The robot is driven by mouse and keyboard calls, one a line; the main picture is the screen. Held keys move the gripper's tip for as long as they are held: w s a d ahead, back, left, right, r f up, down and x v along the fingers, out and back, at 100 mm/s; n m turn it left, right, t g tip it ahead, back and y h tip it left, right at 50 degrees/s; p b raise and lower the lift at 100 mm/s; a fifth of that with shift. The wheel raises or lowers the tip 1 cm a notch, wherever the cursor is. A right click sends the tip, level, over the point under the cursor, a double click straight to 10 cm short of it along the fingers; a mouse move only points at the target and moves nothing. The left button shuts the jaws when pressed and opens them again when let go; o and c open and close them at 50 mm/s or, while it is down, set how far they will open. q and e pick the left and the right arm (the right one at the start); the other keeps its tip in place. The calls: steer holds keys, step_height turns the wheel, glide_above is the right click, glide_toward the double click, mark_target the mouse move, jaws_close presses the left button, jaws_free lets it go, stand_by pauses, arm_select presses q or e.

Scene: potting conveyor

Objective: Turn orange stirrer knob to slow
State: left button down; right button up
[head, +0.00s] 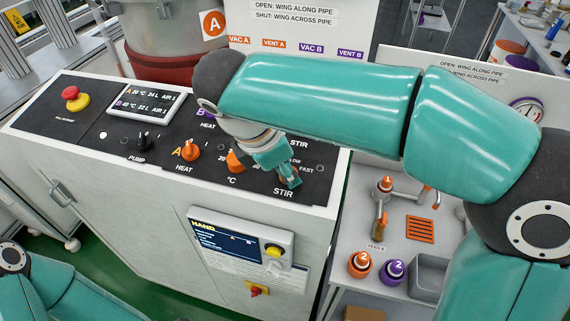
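The control panel (92,122) is the black sloping top of a white cabinet. My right gripper (290,181) reaches down onto its right end, just above the lower STIR label. The stirrer knob there is hidden by the gripper, so I cannot see its pointer or whether the fingers touch it. A partly covered SLOW label and a FAST label show beside the fingertips. Whether the fingers are open or shut is unclear. My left gripper is out of view; only part of my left arm shows at the lower left.
Left of the gripper are the orange temperature knob (235,160), orange HEAT knob (190,150), black PUMP knob (144,141) and red emergency stop (71,94). A display (146,102) stands behind. A HAND box (240,246) hangs on the cabinet front. Right are orange (360,264) and purple (393,271) containers.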

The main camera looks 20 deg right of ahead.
steer(key=m+p, duration=0.1)
steer(key=m+g+p, duration=0.1)
steer(key=m, duration=0.1)
steer(key=shift+w+r+m, duration=0.1)
steer(key=shift+r+m, duration=0.1)
steer(key=shift+m, duration=0.1)
steer(key=m+g+p, duration=0.1)
steer(key=m+p, duration=0.1)
steer(key=m, duration=0.2)
steer(key=shift+w+f+m+y+p, duration=0.1)
steer(key=shift+m+y+p, duration=0.2)
steer(key=o, duration=1.2)
steer(key=shift+c, duration=0.2)
steer(key=v, duration=1.1)
steer(key=shift+w+a+r, duration=0.15)
steer(key=shift+w+r, duration=0.05)
steer(key=shift+r, duration=0.15)
